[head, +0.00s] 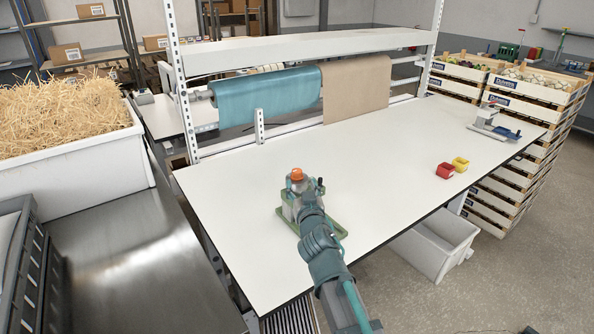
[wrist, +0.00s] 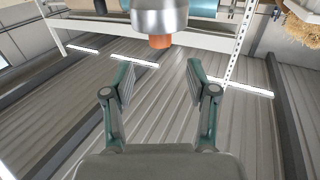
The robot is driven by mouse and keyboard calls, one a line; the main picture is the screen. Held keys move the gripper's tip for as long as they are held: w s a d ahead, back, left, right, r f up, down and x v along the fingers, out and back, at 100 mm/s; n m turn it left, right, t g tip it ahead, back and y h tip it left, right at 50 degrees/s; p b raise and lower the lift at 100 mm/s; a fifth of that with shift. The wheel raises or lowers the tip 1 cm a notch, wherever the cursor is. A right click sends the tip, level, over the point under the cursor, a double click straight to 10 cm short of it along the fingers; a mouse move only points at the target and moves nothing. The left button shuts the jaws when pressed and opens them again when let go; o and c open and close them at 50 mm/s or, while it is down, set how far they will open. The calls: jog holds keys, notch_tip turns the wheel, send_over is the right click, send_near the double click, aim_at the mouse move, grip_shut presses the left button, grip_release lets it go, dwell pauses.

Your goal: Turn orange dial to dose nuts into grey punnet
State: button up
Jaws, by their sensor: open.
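The orange dial (head: 296,174) sits on a grey-silver dispenser (head: 288,206) with a green base (head: 284,215) on the white table. The wrist view shows the orange dial (wrist: 160,42) at the end of a silver cylinder (wrist: 160,16). My gripper (wrist: 161,72) is open with nothing between its fingers. In that view the dial lies just beyond the fingertips, roughly centred between them and apart from them. In the head view my arm hides part of the dispenser. I cannot make out a grey punnet in either view.
The white table (head: 380,160) is largely clear. A small device with a blue part (head: 492,126) is near the far right end. Teal and brown rolls hang behind. Stacked crates stand at right.

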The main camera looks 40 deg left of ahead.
aim_at(297, 175)
jog(key=p+x, duration=0.1)
jog(key=x, duration=0.7)
jog(key=shift+w+a, duration=0.25)
grip_shut()
jog(key=b, duration=0.4)
jog(key=shift+f+m+t, duration=0.3)
jog(key=shift+f+m, duration=0.05)
jog(key=shift+m, duration=0.05)
